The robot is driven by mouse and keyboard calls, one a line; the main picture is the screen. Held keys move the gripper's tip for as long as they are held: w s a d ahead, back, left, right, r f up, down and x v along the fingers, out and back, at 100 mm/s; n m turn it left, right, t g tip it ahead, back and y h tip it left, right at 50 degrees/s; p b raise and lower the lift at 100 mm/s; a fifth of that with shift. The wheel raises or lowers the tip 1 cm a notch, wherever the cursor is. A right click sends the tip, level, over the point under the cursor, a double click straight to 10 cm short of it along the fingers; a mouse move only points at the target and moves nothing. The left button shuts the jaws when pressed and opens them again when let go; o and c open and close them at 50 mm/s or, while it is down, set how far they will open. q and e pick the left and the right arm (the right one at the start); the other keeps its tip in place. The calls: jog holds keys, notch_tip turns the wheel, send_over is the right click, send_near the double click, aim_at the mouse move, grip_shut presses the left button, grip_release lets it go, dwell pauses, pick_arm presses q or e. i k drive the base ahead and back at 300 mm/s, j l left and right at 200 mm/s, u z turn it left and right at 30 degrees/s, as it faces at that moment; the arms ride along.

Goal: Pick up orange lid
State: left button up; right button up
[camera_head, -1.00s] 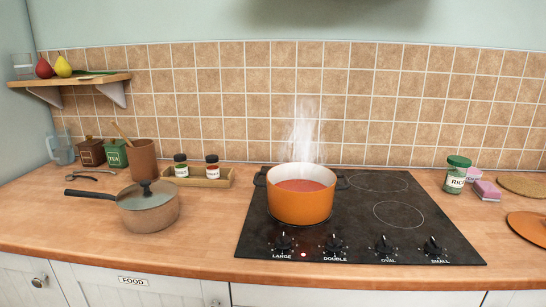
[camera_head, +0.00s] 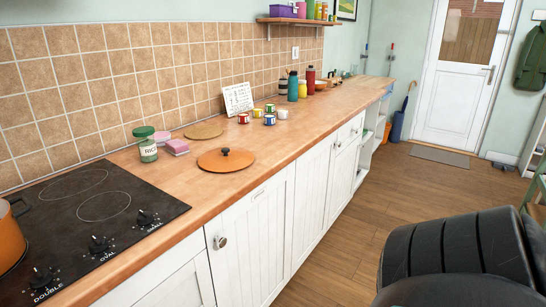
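The orange lid (camera_head: 226,160) lies flat on the wooden counter, to the right of the black hob. It is round with a dark knob (camera_head: 225,152) on top, knob up. Part of the orange pot (camera_head: 10,240) shows on the hob at the left edge. Neither of my grippers is in view. A dark, rounded part of my own body fills the lower right corner.
The black hob (camera_head: 85,215) is left of the lid. A RICE jar (camera_head: 147,149), pink sponges (camera_head: 177,147) and a round cork mat (camera_head: 203,131) stand behind it. Several small mugs (camera_head: 270,117) stand farther along the counter (camera_head: 290,143). The wooden floor (camera_head: 360,220) is clear.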

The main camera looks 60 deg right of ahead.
aim_at(225, 159)
jog(key=z, duration=1.4)
jog(key=l+u, duration=0.1)
jog(key=u, duration=0.3)
jog(key=i+l+u, duration=0.1)
jog(key=u, duration=0.3)
jog(key=l+u, duration=0.1)
jog(key=u, duration=0.25)
jog(key=l+u, duration=0.65)
jog(key=l, duration=0.2)
jog(key=k+l+u, duration=0.1)
jog(key=l, duration=0.2)
jog(key=k+l+u, duration=0.15)
jog(key=l, duration=0.15)
jog(key=l+u, duration=0.1)
jog(key=l, duration=0.2)
jog(key=k+l, duration=0.1)
jog(key=l, duration=0.2)
jog(key=k+l, duration=0.1)
jog(key=l, duration=0.2)
jog(key=k+l+u, duration=0.1)
jog(key=l, duration=0.2)
